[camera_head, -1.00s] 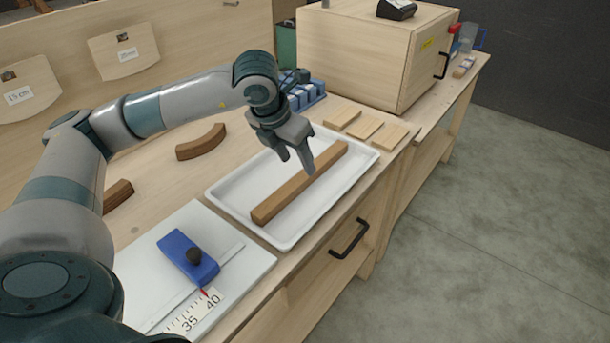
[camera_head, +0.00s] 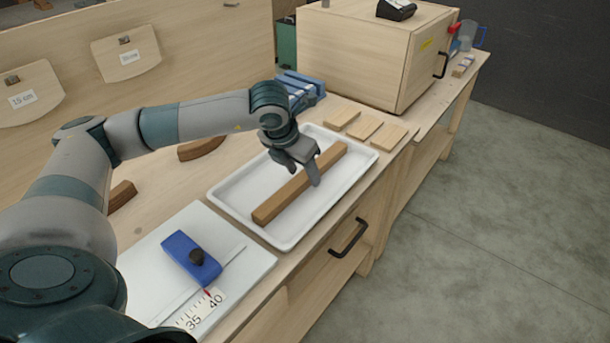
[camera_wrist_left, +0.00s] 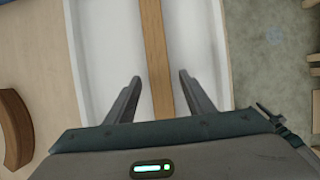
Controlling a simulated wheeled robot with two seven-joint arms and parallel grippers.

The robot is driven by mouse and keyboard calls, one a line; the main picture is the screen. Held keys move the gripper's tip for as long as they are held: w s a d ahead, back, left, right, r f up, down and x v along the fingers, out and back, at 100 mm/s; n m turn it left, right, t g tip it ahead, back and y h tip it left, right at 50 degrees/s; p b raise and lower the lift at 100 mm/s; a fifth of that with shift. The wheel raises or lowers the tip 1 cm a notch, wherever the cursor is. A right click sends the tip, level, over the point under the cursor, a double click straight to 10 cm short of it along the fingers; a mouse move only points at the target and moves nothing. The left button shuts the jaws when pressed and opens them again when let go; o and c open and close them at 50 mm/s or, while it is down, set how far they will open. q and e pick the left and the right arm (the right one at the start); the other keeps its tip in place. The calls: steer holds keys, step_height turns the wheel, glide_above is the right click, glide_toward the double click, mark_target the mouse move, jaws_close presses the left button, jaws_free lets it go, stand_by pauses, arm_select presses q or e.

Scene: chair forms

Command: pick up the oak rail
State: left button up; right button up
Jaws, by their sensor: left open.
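The oak rail (camera_head: 285,197) is a long square wooden bar lying in a white tray (camera_head: 233,222) on the bench. My left gripper (camera_head: 308,174) is over the far half of the rail. One finger shows on the right side of the rail; the other is partly hidden in the head view. In the left wrist view the open fingers (camera_wrist_left: 157,88) stand apart on either side of the rail (camera_wrist_left: 156,50), with gaps to both sides. I cannot tell how far the fingertips are above the tray floor. My right gripper is not in view.
A white board with a blue sliding stop (camera_head: 190,256) and a scale lies near the tray. Small wooden blocks (camera_head: 365,128) lie beyond the tray. Curved brown pieces (camera_head: 201,148) lie left. A large wooden cabinet (camera_head: 365,55) stands behind.

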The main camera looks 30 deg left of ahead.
mark_target(304, 176)
arm_select(q)
steer(key=shift+w+f, duration=0.15)
steer(key=shift+f, duration=0.3)
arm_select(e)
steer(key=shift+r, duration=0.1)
arm_select(q)
jaws_close()
steer(key=shift+r, duration=0.2)
